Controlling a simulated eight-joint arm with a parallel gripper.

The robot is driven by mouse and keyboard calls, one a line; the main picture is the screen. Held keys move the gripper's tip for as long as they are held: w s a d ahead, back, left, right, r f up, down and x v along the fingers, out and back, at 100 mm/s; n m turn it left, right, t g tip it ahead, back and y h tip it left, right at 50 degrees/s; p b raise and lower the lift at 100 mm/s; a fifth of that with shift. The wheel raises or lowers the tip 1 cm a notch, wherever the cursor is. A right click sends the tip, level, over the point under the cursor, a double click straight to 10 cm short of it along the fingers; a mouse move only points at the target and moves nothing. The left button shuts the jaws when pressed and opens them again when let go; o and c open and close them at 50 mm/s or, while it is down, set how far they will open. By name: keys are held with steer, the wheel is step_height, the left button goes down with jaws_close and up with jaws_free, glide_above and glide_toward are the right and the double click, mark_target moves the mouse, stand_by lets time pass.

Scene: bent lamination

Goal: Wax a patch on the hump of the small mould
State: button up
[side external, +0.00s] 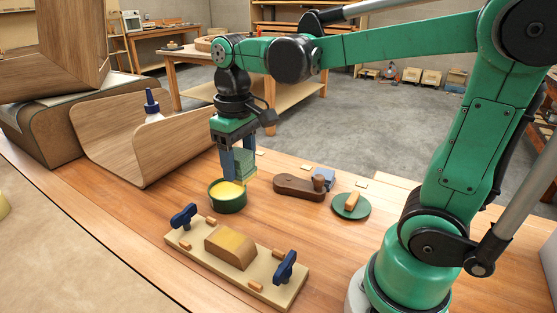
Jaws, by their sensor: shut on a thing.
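My gripper (238,170) points down and is shut on a green block with a paler yellow underside, which looks like a sponge pad (244,163). It is just above the back rim of a round dark green tin (228,204) filled with yellow wax (226,189). I cannot tell whether the pad touches the wax. The small mould (275,276) is a pale board lying in front of the tin. Its wooden hump (218,254) rises in the middle, with a yellower patch (230,239) on top. Dark blue clamp knobs (183,217) stand at both ends.
A brown wooden tool (296,187) with a blue block lies right of the tin.

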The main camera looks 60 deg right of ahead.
steer(key=shift+s+a+f, duration=0.1)
steer(key=shift+a+f, duration=0.25)
steer(key=shift+f, duration=1.25)
steer(key=shift+a+f, duration=0.4)
steer(key=shift+f, duration=1.15)
steer(key=shift+s+a+f, duration=0.1)
steer(key=shift+a+f, duration=0.25)
steer(key=shift+f, duration=1.25)
steer(key=shift+a+f, duration=0.1)
steer(key=shift+a, duration=0.25)
steer(key=shift+a+r, duration=0.2)
steer(key=shift+a, duration=0.7)
steer(key=shift+a+r, duration=0.15)
steer(key=shift+a, duration=0.75)
steer(key=shift+a+r, duration=0.2)
steer(key=shift+a, duration=0.7)
steer(key=shift+d+r, duration=0.1)
steer(key=shift+d, duration=2.95)
steer(key=shift+s+a, duration=0.15)
steer(key=shift+a, duration=2.75)
steer(key=shift+d, duration=2.75)
steer(key=shift+d+r, duration=0.15)
steer(key=shift+d, duration=0.05)
step_height(320, 180, up, 6)
